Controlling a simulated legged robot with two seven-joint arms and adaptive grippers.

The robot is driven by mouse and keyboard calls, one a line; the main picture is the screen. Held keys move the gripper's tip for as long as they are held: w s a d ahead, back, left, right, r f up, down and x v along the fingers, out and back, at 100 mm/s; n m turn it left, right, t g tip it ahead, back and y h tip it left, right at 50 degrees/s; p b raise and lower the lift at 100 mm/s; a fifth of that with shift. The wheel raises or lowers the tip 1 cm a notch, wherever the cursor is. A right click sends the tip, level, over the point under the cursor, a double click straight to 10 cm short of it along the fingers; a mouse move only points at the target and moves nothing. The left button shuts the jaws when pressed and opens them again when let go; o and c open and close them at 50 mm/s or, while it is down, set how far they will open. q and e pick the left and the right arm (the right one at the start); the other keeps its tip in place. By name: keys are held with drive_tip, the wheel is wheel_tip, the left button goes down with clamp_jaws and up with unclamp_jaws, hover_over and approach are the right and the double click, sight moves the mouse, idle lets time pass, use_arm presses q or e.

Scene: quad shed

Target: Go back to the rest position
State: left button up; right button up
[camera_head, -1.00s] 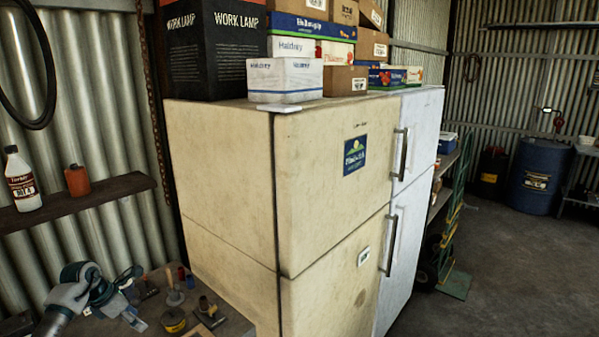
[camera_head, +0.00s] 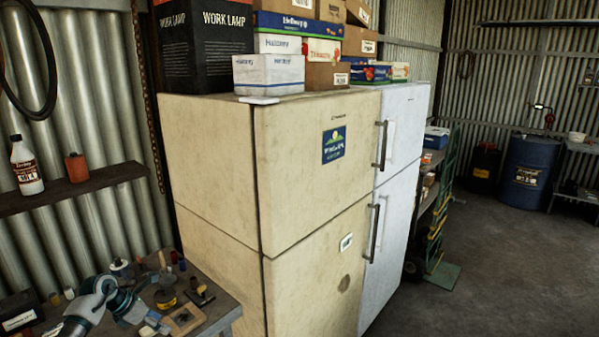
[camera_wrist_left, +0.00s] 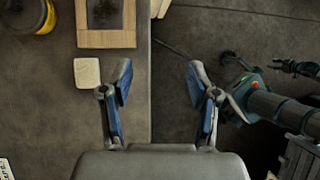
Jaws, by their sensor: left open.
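My left gripper (camera_head: 152,322) is low at the left in the head view, over or beside the cluttered workbench (camera_head: 222,312). In the left wrist view my left gripper (camera_wrist_left: 158,72) has its two blue-grey fingers spread wide, with nothing between them. The bench's edge runs below the gap between them. A small pale block (camera_wrist_left: 87,72) lies on the bench beside the left finger, and a wooden-framed tray (camera_wrist_left: 105,38) lies further up.
A cream fridge (camera_head: 210,150) and a white fridge (camera_head: 402,150) stand just beyond the bench, with boxes (camera_head: 268,72) on top. A shelf (camera_head: 100,184) with bottles hangs at the left. A green hand truck (camera_head: 440,235) stands right of the fridges. The floor (camera_head: 500,270) at right is open.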

use_arm(q)
drive_tip(key=w+d+f+n+t+h, duration=0.1)
drive_tip(key=d+f+n+t+h, duration=0.8)
drive_tip(key=d+f, duration=1.15)
drive_tip(key=s+a+f+n+g+y, duration=0.1)
drive_tip(key=s+f+n+y, duration=0.3)
drive_tip(key=s+f+n, duration=0.5)
drive_tip(key=s+a+f+n+g+y, duration=0.1)
drive_tip(key=s+a+f+n+y, duration=0.1)
drive_tip(key=s+f+n+y, duration=0.45)
drive_tip(key=s+a+f+n+y, duration=0.15)
drive_tip(key=s+f+n, duration=0.35)
drive_tip(key=f+n, duration=0.6)
drive_tip(key=s+f+n+g, duration=0.2)
drive_tip(key=s+f, duration=0.3)
drive_tip(key=s, duration=0.5)
drive_tip(key=s+d+f+n+g+y, duration=0.1)
drive_tip(key=s+f+g, duration=0.3)
drive_tip(key=s, duration=0.7)
drive_tip(key=s+d+f+n+g, duration=0.1)
drive_tip(key=s+f+n+g, duration=0.2)
drive_tip(key=s+f, duration=0.3)
drive_tip(key=s, duration=0.5)
drive_tip(key=shift+s, duration=0.25)
use_arm(e)
drive_tip(key=shift+s+a+r, duration=0.1)
drive_tip(key=shift+a, duration=0.05)
use_arm(q)
drive_tip(key=shift+f, duration=0.1)
